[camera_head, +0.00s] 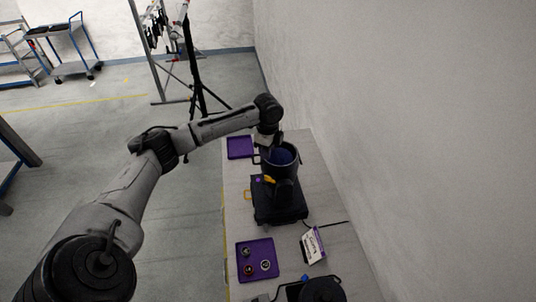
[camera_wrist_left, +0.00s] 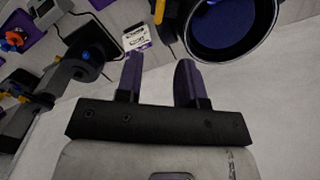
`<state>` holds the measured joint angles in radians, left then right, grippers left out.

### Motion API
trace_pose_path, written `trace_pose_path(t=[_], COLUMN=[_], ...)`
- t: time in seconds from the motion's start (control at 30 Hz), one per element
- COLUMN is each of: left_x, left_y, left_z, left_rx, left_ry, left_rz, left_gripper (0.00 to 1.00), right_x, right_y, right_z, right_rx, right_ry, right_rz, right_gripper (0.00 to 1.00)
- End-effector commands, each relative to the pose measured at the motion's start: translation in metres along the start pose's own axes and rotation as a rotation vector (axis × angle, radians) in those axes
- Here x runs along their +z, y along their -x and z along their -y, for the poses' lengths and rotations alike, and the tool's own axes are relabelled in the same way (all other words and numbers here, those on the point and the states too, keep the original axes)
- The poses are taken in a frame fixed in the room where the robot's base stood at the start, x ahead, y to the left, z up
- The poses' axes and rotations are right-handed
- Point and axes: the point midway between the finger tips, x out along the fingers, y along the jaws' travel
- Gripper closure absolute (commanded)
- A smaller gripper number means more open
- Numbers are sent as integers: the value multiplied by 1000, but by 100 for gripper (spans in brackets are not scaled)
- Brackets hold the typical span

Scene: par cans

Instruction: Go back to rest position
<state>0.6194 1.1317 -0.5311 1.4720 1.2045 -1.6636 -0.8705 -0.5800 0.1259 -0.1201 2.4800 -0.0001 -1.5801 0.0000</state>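A dark par can (camera_head: 293,168) with a blue-purple inside stands on a black case (camera_head: 275,214) on the table. Its open round end also shows at the top right of the left wrist view (camera_wrist_left: 273,25). My left gripper (camera_head: 264,142) is just behind the can's rim in the head view; whether it touches the can is unclear there. In the left wrist view its two fingers (camera_wrist_left: 159,80) are apart with nothing between them, and the can is beside them. My right gripper cannot be made out in either view.
An empty-looking purple tray (camera_head: 240,147) lies at the far end of the table. A nearer purple tray (camera_head: 256,274) holds small round parts. A white and purple box (camera_head: 313,245) and dark equipment (camera_head: 322,289) are nearby. A wall runs along the right; open floor is left.

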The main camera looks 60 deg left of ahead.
Motion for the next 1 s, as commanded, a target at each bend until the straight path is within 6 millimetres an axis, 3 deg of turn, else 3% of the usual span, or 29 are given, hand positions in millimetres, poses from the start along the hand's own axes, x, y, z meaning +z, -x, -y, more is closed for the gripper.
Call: trace_pose_path(t=[0.73,0.9,1.0], left_x=[0,1,7], left_y=[1,1,4], left_z=[0,2,13], left_rx=[0,-15,-112], left_ry=[22,187,338], left_rz=[-1,3,56], left_gripper=[65,65,65], right_x=[0,0,0], right_y=[0,0,0], right_z=[2,3,3], right_rx=[-7,-7,-7], right_ry=[-8,-9,-9], right_rz=[-1,-1,-1], right_gripper=[57,57,57])
